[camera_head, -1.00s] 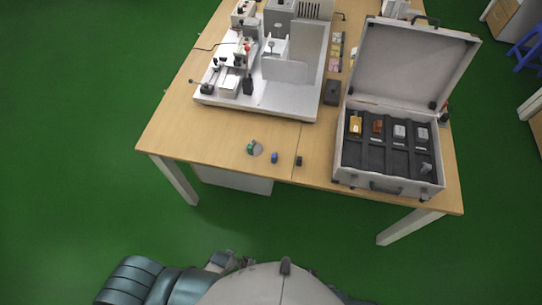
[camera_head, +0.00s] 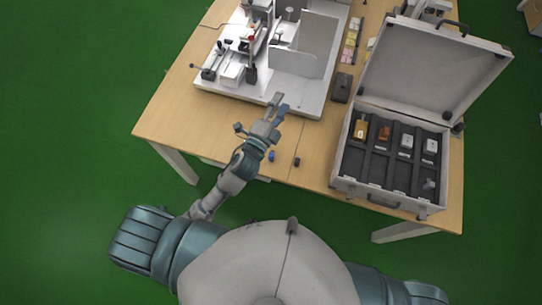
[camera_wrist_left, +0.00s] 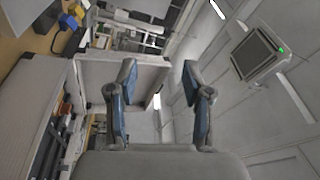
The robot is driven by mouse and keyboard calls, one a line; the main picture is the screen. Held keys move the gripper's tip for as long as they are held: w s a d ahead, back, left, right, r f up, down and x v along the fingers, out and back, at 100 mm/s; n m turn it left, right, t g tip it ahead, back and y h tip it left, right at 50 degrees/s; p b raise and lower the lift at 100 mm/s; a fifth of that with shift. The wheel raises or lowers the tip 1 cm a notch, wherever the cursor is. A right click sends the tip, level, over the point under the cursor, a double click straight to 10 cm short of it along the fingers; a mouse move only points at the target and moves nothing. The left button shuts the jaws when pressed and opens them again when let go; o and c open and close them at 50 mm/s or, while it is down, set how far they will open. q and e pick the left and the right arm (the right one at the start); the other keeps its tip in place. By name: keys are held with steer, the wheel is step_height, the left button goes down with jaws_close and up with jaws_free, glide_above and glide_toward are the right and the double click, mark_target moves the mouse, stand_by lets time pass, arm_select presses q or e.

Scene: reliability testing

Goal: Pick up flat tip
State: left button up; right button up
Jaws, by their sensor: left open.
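No item in view can be told for certain as the flat tip. A small blue piece (camera_head: 271,156) and a small black piece (camera_head: 297,162) sit near the table's front edge. Slots of the open case (camera_head: 376,207) hold several small items, including an orange one (camera_head: 360,131) and a small silvery one (camera_head: 429,184). My left gripper (camera_head: 279,106) is open and empty above the table, left of the case and in front of the white fixture. In the left wrist view its two fingers (camera_wrist_left: 160,95) stand apart with nothing between them. My right gripper is out of view.
The white fixture (camera_head: 285,99) with its plates stands at the back left of the wooden table (camera_head: 170,120). A black box (camera_head: 342,87) and small yellow and pink blocks (camera_head: 350,45) lie between it and the case. The front left tabletop is mostly clear.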

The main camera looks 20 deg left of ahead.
arm_select(q)
steer(key=s+d+r+m+g+h, duration=0.35)
steer(key=d+r+m+h, duration=0.95)
steer(key=m, duration=0.6)
steer(key=s+d+f+m+g+h, duration=0.1)
steer(key=s+d+f+m+g, duration=0.3)
steer(key=m+g, duration=0.55)
steer(key=s+d+f+m+g+h, duration=0.15)
steer(key=s+d+m+g, duration=0.4)
steer(key=m, duration=0.65)
steer(key=m+y, duration=1.4)
steer(key=y, duration=0.6)
glide_above(271, 153)
step_height(271, 153, down, 17)
steer(key=shift+g, duration=0.25)
steer(key=f+p, duration=0.1)
steer(key=f, duration=1)
steer(key=shift+d+f, duration=0.2)
steer(key=shift+f, duration=0.55)
step_height(271, 153, down, 4)
steer(key=shift+a+r+p, duration=0.1)
steer(key=shift+p, duration=0.25)
steer(key=shift+f, duration=0.4)
jaws_close()
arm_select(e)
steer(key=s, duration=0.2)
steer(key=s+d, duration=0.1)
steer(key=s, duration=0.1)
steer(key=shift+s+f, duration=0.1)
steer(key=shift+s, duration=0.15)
